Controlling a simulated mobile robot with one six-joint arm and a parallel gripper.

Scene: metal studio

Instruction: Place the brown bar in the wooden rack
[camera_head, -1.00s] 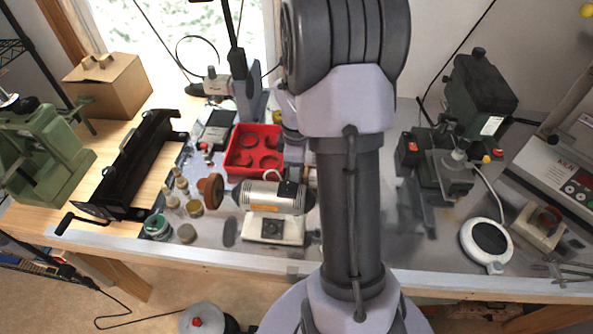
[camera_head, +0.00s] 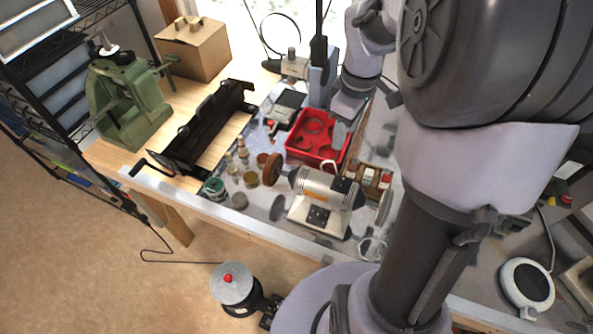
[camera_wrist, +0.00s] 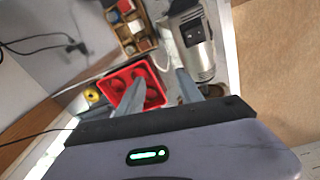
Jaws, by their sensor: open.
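The wooden rack (camera_head: 368,180) stands right of the red tray in the head view, behind the bench grinder, with several small items in it. In the wrist view the wooden rack (camera_wrist: 130,25) is at the top, holding red, white and brown items. I cannot single out the brown bar for certain. Two tan blocks (camera_head: 186,23) lie on top of the cardboard box. My gripper (camera_wrist: 158,88) is open and empty, with its fingers apart above the red tray's area; in the head view its end is partly hidden beside the tray.
The red tray (camera_head: 302,147) with round recesses sits on the bench. The bench grinder (camera_head: 322,190) stands in front, with small jars to its left. A black sheet bender (camera_head: 205,125), green press (camera_head: 125,100) and cardboard box (camera_head: 195,50) occupy the left. A stool (camera_head: 233,285) stands on the floor.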

